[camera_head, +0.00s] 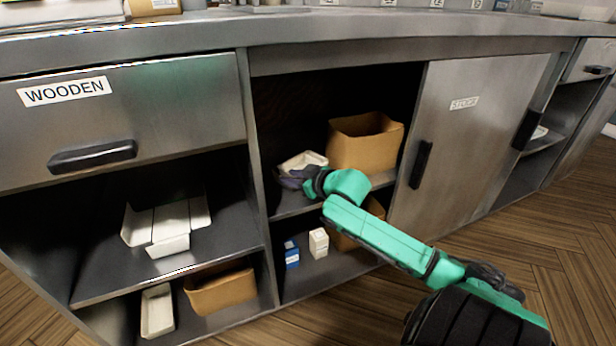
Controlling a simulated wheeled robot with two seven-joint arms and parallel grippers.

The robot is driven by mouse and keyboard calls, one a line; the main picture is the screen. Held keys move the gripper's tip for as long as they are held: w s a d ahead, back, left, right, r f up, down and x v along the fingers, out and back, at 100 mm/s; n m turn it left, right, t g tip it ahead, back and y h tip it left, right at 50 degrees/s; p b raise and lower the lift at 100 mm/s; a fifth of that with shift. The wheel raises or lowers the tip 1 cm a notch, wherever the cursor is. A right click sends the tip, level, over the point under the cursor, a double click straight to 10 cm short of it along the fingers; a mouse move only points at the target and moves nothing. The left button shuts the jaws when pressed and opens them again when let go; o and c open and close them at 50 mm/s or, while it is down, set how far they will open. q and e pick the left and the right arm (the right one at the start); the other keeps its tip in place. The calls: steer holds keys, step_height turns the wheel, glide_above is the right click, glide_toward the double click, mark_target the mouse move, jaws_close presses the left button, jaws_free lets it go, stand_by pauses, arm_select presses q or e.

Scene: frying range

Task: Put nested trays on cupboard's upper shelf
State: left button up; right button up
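White trays (302,161), which look nested, are inside the open middle cupboard at the level of its upper shelf (290,206), to the left of a brown cardboard box. My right gripper (290,179) is dark and reaches into the cupboard at the trays' front edge. It overlaps the lower front of the trays in the picture. Its fingers are small and dark, so I cannot tell whether they are shut on the trays, or whether the trays rest on the shelf. My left gripper is not in view.
The cardboard box (364,142) fills the shelf's right part. Below are a blue carton (291,254), a white carton (318,242) and another brown box. A sliding door (470,130) closes the right side. A divider and the WOODEN drawer (120,110) stand left.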

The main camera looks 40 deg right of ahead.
steer(key=p+v, duration=0.1)
steer(key=v, duration=0.2)
steer(key=p+v, duration=0.1)
steer(key=v, duration=0.1)
steer(key=shift+s+r+p, duration=0.25)
steer(key=shift+r+p, duration=0.1)
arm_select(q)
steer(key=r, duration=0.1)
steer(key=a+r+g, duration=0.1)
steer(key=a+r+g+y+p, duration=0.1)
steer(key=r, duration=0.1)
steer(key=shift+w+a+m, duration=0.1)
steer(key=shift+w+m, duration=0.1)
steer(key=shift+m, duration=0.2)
arm_select(e)
steer(key=v, duration=0.3)
steer(key=shift+s+f, duration=0.1)
steer(key=shift+s, duration=0.05)
